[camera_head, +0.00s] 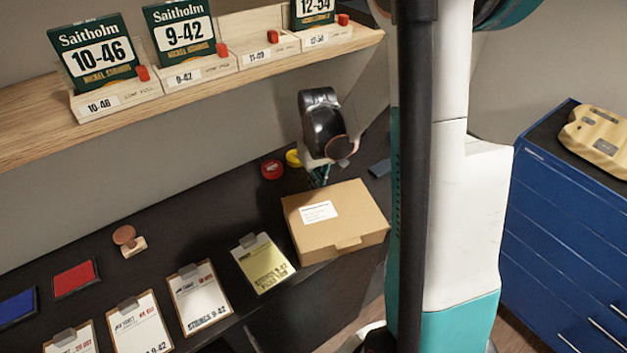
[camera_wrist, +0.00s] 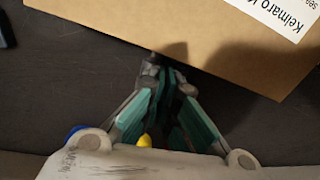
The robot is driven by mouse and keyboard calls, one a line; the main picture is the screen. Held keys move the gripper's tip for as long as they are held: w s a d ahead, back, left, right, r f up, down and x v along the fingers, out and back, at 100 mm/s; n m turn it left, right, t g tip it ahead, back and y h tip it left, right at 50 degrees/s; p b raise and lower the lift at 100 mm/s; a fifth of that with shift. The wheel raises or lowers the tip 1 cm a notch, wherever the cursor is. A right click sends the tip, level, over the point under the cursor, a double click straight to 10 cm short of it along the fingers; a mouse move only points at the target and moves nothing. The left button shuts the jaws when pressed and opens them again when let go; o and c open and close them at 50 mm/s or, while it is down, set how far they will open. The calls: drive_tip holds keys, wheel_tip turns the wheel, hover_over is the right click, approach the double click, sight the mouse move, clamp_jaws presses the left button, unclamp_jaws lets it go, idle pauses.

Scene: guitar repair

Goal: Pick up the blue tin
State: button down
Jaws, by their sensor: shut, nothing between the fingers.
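In the wrist view a small blue edge (camera_wrist: 75,131), which looks like the blue tin, shows at the lower left beside my gripper's finger linkage. Most of it is hidden. I cannot make out the blue tin in the head view, where my wrist covers part of the bench. My gripper (camera_wrist: 164,76) is shut and empty, with its fingertips together close to the cardboard box's edge. In the head view my gripper (camera_head: 319,177) is over the bench, just behind the box. A yellow tin (camera_head: 293,158) and a red tin (camera_head: 271,169) stand left of it.
The cardboard box (camera_head: 352,225) lies close in front of my gripper. A dark flat block (camera_head: 380,168) lies to the right. Clipboards, ink pads and a stamp (camera_head: 129,240) are spread along the bench at left. A wooden shelf (camera_head: 30,125) with string packs runs above the bench.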

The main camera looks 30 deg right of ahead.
drive_tip(key=shift+s+r, duration=0.15)
drive_tip(key=shift+s, duration=0.2)
drive_tip(key=shift+a, duration=0.1)
drive_tip(key=shift+s+a, duration=0.1)
drive_tip(key=shift+s, duration=0.9)
drive_tip(key=shift+w, duration=0.1)
